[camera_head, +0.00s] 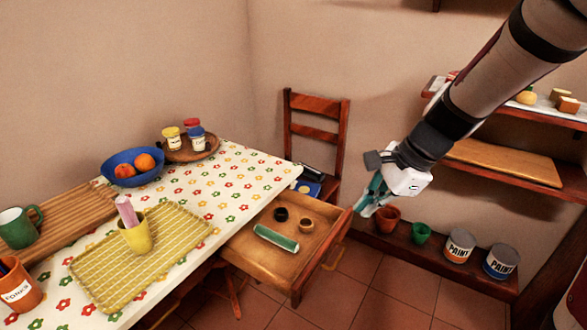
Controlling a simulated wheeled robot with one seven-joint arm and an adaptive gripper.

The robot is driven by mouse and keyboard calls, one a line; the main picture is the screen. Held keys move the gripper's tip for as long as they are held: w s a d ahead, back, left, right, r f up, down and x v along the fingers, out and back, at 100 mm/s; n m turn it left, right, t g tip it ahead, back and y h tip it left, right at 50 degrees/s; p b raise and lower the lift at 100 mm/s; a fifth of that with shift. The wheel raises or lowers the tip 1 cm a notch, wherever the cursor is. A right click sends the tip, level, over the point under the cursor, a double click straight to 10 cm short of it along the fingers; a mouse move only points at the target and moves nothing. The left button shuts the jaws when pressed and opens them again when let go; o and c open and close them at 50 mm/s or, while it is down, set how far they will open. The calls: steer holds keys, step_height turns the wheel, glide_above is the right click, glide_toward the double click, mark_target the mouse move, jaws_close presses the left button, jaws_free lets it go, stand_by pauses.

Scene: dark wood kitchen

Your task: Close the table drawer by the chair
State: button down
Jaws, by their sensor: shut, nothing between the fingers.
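The table drawer (262,262) is pulled out from the right side of the table (240,178). Inside it lie a green cylinder (276,238) and two small round items, one dark (281,214) and one tan (307,225). A handle (334,258) shows on the drawer's front. The wooden chair (316,125) stands behind the drawer, at the table's far right corner. My gripper (364,212) is shut and empty, pointing down just right of the drawer's far front corner. Whether it touches the drawer front I cannot tell.
A low shelf (400,243) with pots and paint cans (459,246) is behind my gripper. Higher shelves (505,162) stand at the right. The tiled floor (385,295) in front of the drawer is clear. A blue bowl (122,180) of fruit sits on the table.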

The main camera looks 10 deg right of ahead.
steer(key=w+d+f+m+b, duration=0.2)
steer(key=w+d+f+m, duration=0.2)
steer(key=f, duration=0.4)
steer(key=w+d+f+m+b, duration=0.25)
steer(key=d+f+m, duration=0.2)
steer(key=f, duration=0.25)
steer(key=b, duration=0.2)
glide_toward(344, 251)
step_height(344, 251, down, 5)
steer(key=shift+w+a, duration=0.6)
steer(key=shift+a, duration=0.3)
steer(key=shift+w+a, duration=0.6)
steer(key=shift+a, duration=0.05)
steer(key=w+a+p, duration=0.1)
steer(key=w+a, duration=0.4)
steer(key=a, duration=0.1)
steer(key=w+a+p, duration=0.1)
steer(key=w+a, duration=0.4)
steer(key=w+a+p, duration=0.1)
steer(key=w+a, duration=0.5)
steer(key=shift+a, duration=0.3)
steer(key=shift+d+p, duration=0.1)
steer(key=shift+p, duration=0.2)
